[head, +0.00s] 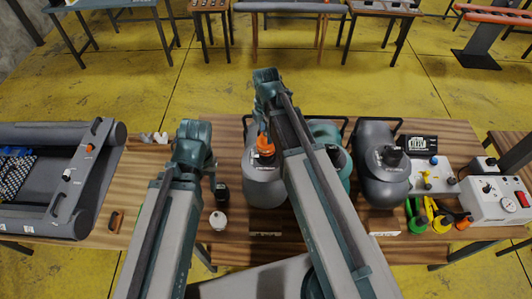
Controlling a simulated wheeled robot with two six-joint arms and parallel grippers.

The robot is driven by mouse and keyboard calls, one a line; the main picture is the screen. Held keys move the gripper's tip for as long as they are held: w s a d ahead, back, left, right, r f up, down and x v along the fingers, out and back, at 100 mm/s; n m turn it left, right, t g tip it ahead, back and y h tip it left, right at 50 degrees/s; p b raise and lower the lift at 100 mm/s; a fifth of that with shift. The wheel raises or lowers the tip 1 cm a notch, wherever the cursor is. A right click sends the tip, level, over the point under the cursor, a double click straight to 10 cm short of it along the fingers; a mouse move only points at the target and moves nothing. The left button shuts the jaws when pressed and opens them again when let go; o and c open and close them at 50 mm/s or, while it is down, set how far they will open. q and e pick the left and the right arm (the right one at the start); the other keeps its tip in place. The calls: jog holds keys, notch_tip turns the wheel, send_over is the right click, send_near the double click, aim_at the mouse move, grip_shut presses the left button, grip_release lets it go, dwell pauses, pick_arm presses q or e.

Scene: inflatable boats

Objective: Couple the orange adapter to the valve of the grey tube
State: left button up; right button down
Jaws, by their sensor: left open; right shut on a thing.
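The grey tube (265,187) stands on the wooden table, left of a teal tube (342,160) and a darker grey tube (381,180). Its dark valve (266,159) is on top. The orange adapter (264,144) is upright right at this valve; I cannot tell whether it is seated. My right gripper (262,132) is shut on the adapter, mostly hidden by my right arm. My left gripper (211,170) is open, left of the grey tube and above the table, partly hidden by its arm.
A small black item (221,192) and a white round item (218,220) lie left of the tube. A grey boat (105,185) fills the table's left end. At right are green, yellow and orange tools (438,217) and a white gauge box (490,203).

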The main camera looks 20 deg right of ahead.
jog(key=shift+f, duration=0.15)
jog(key=shift+f+b, duration=1.1)
jog(key=shift+b, duration=0.15)
jog(key=shift+f, duration=0.15)
jog(key=shift+f+b, duration=0.3)
jog(key=shift+b, duration=0.15)
jog(key=shift+f+b, duration=0.8)
dwell(0.6)
jog(key=m, duration=0.4)
